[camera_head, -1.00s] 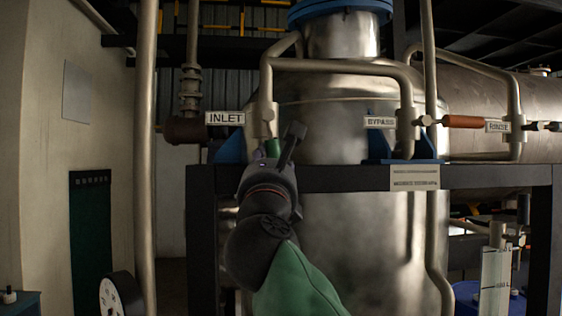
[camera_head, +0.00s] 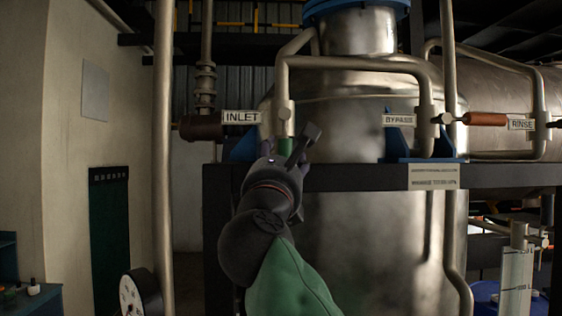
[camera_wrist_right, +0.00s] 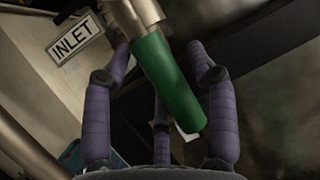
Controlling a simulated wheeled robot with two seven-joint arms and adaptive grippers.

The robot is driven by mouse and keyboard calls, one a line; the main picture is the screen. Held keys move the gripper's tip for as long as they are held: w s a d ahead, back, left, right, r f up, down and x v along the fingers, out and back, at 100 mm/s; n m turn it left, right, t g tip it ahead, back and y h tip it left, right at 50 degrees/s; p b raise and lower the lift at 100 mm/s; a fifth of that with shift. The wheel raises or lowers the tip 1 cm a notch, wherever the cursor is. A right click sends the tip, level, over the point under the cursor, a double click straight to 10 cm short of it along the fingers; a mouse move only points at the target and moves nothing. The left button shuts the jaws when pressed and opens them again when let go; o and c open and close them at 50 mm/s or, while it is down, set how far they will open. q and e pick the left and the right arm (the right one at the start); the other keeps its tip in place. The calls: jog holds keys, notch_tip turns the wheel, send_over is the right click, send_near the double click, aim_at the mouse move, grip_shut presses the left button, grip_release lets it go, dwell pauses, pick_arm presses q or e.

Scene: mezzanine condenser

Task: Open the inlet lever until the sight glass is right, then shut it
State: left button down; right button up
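The inlet lever has a green handle (camera_head: 286,146) and hangs down from the pipe beside the INLET sign (camera_head: 241,117). My right gripper (camera_head: 287,150) is at the handle and hides its lower part in the head view. In the right wrist view, the green handle (camera_wrist_right: 168,82) slants between the spread purple fingers of my right gripper (camera_wrist_right: 160,95). Gaps show between fingers and handle, so the gripper is open around it. A clear upright gauge with scale marks (camera_head: 516,278), likely the sight glass, stands at lower right; its level is unclear. My left gripper is out of view.
A BYPASS sign (camera_head: 398,120) and a RINSE sign (camera_head: 521,124) mark other valves to the right, with a brown-red handle (camera_head: 487,119) between them. A dark beam (camera_head: 350,178) crosses before the steel vessel (camera_head: 360,240). A round dial (camera_head: 137,296) stands at lower left.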

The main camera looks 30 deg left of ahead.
jog(key=shift+s+f, duration=0.1)
dwell(0.3)
jog(key=v, duration=1.1)
jog(key=shift+s+d+f, duration=0.2)
jog(key=shift+s, duration=0.15)
dwell(6.2)
